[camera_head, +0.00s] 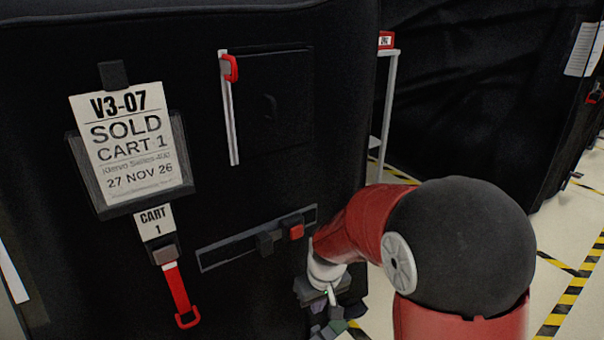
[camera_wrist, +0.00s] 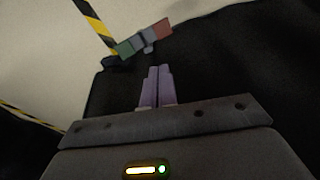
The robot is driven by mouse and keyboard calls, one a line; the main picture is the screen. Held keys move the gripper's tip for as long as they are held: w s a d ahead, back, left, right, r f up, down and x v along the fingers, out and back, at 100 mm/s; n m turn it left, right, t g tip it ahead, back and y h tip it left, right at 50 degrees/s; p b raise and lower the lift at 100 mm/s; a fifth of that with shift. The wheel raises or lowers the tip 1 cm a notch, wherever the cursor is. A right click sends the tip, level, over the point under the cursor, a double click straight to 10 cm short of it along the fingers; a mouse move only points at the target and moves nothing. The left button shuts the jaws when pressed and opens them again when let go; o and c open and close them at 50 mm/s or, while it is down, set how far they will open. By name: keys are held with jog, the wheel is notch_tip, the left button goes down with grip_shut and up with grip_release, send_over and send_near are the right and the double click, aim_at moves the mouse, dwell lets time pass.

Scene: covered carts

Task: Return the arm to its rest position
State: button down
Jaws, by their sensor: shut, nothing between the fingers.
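My arm, red with a black rounded joint, comes in from the lower right in the head view. My gripper (camera_head: 332,298) is low beside the right edge of the black covered cart (camera_head: 120,260). In the wrist view the two pale purple fingers of my gripper (camera_wrist: 158,72) are together with nothing between them. Just beyond the fingertips is a small bar with green, grey and red parts (camera_wrist: 146,38). I cannot tell whether the fingers touch it.
The cart front carries a "SOLD CART 1" sheet (camera_head: 126,142), a red pull strap (camera_head: 178,292), a zipped flap (camera_head: 272,98) and a strip with a red button (camera_head: 296,231). Another covered cart (camera_head: 470,90) stands behind. Floor with yellow-black tape (camera_head: 572,290) shows at right.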

jog(key=s+d+r+m+t+p, duration=0.2)
jog(key=s+d+r, duration=0.4)
jog(key=s+r, duration=0.3)
jog(key=s+d+r+m+t+p, duration=0.2)
jog(key=s+d+r+p, duration=0.2)
jog(key=s+r, duration=0.5)
notch_tip(320, 180, up, 7)
jog(key=shift+d+m+h, duration=0.4)
jog(key=shift+d, duration=0.5)
